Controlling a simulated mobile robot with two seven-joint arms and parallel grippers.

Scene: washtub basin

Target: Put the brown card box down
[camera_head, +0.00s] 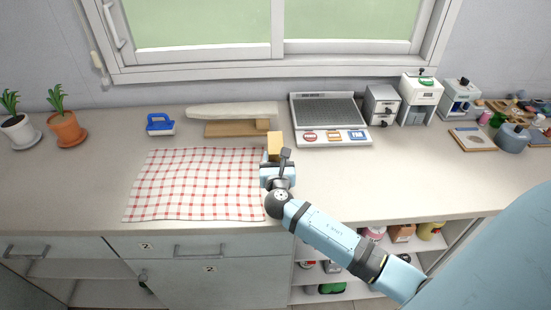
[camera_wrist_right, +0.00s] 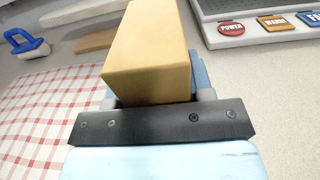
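The brown card box (camera_head: 275,143) is a small tan block in front of my right gripper (camera_head: 274,160), above the counter between the checked cloth and the grey appliance. In the right wrist view the box (camera_wrist_right: 150,55) fills the upper middle, between the fingers of my right gripper (camera_wrist_right: 155,97). The gripper is shut on it. The fingertips are mostly hidden behind the box. I cannot tell whether the box touches the counter. My left gripper is not in view.
The red-and-white checked cloth (camera_head: 195,185) lies left of the box. A flat-topped appliance with buttons (camera_head: 330,118) stands right behind. A wooden board (camera_head: 235,128), an ironing board (camera_head: 230,111) and a blue-handled brush (camera_head: 160,124) lie behind. The counter (camera_head: 420,180) at right is clear.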

